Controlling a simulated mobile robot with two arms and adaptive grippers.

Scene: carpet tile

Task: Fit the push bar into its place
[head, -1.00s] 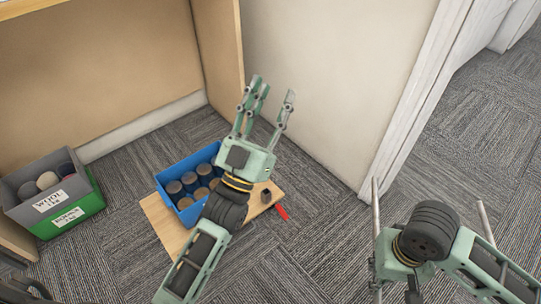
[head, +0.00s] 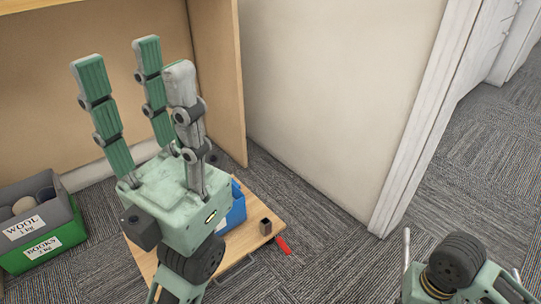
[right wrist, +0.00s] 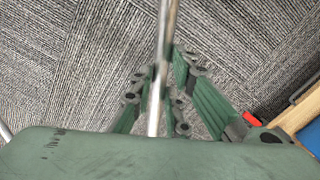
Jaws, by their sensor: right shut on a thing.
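The push bar is a thin metal tube; one upright length (head: 407,247) shows at the lower right of the head view, another beyond my right wrist. In the right wrist view the bar (right wrist: 167,45) runs between the green fingers of my right gripper (right wrist: 160,95), which is shut on it. A wooden platform (head: 144,257) lies low on the carpet, with a dark square socket (head: 265,226) and a red lever (head: 283,245) at its right edge. My left gripper (head: 134,64) is raised, open and empty, in front of the platform and hiding much of it.
A blue crate (head: 236,210) stands on the platform, mostly hidden by my left gripper. Grey and green bins (head: 68,238) labelled wool and books stand at the left. A wooden shelf unit and a pale wall (head: 335,90) are behind. Carpet right of the platform is clear.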

